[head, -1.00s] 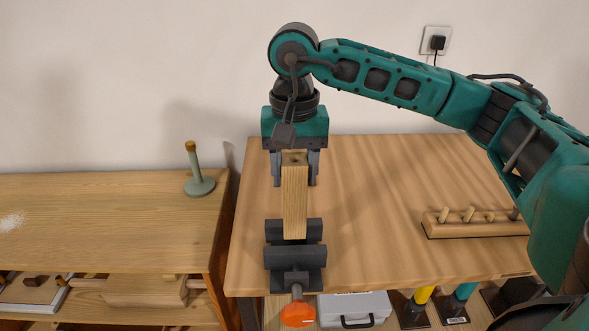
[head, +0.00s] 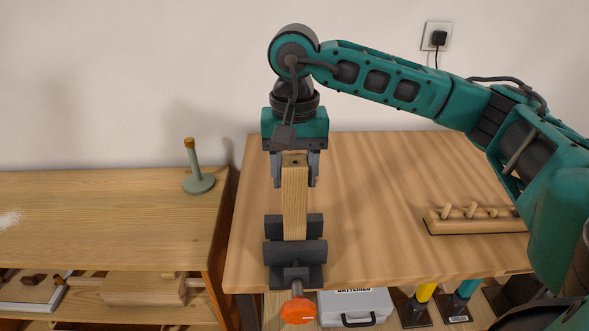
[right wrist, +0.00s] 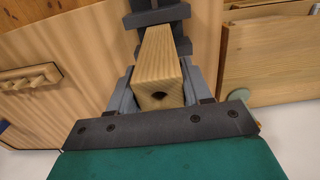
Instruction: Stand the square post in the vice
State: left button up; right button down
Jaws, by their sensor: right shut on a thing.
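The square post (head: 294,205) is a light wooden bar with a hole in its top end, standing upright. It also shows in the right wrist view (right wrist: 158,62), running away from the gripper to the vice. My right gripper (head: 295,170) is shut on the post near its top. The dark grey vice (head: 295,253) is at the table's front edge, with an orange handle knob (head: 298,311). The post's lower end is at the gap between the vice jaws, behind the front jaw, which hides its foot. I cannot tell whether it rests on the bottom. My left gripper is out of view.
A wooden peg rack (head: 475,220) lies at the right of the table (head: 385,190). A lower cabinet (head: 100,215) at left holds a green peg stand (head: 198,180). A grey case (head: 355,305) sits below the table. The table between vice and rack is clear.

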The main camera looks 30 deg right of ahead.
aim_at(294, 192)
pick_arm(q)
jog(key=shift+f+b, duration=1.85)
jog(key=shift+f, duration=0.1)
pick_arm(e)
jog(key=shift+f, duration=2.2)
jog(key=shift+c, duration=2)
grip_release()
notch_tip(294, 192, up, 12)
jog(key=shift+f+p, duration=0.15)
jog(key=shift+p, duration=0.95)
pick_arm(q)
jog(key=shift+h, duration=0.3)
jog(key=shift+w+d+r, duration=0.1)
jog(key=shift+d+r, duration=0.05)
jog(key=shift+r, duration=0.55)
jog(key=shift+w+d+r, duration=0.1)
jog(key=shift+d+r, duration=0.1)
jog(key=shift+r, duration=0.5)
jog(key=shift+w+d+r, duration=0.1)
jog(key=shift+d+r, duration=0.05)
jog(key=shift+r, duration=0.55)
pick_arm(e)
jog(key=shift+r, duration=0.6)
